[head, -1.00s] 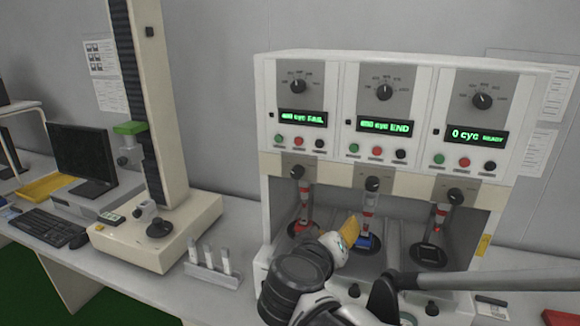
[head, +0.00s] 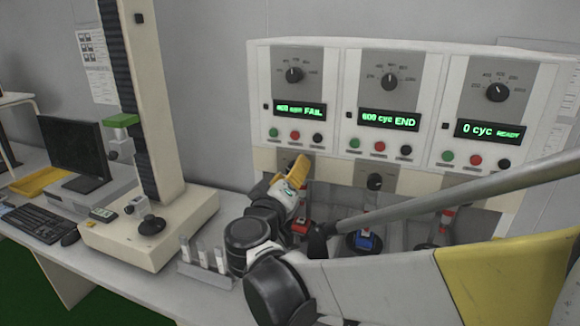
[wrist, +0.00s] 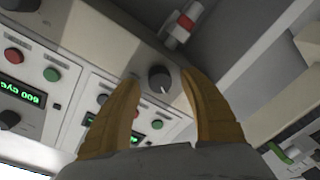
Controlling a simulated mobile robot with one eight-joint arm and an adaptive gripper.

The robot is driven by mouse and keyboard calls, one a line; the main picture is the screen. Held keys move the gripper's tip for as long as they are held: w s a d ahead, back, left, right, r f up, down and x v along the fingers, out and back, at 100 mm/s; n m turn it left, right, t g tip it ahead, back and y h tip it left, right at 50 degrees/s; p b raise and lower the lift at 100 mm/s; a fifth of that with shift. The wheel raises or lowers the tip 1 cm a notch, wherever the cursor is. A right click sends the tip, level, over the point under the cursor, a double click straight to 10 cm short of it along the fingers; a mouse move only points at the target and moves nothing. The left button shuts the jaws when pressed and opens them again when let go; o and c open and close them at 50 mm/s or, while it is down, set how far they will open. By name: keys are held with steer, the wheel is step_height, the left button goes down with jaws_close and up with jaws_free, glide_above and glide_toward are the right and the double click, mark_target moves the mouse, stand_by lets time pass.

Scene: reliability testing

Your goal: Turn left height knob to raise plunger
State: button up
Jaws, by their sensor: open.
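The left height knob (wrist: 158,77) is a dark round knob with a pale pointer line. In the wrist view it lies between the yellow fingers of my open gripper (wrist: 160,90), with a gap visible on either side. In the head view my gripper (head: 296,172) is in front of the left station and hides this knob. The left plunger, with a red band (wrist: 186,22), shows beyond the knob in the wrist view. A red part of the left station (head: 301,226) shows just right of my gripper in the head view. Whether the fingers touch the knob cannot be told.
The left display (head: 299,109) reads FAIL, the middle one (head: 389,119) END, the right one (head: 490,130) READY. The middle height knob (head: 374,181) is close to the right. A tube rack (head: 205,273) stands left of my arm, near a tall column stand (head: 150,110).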

steer(key=shift+w, duration=0.1)
jaws_close()
steer(key=shift+n, duration=0.4)
jaws_free()
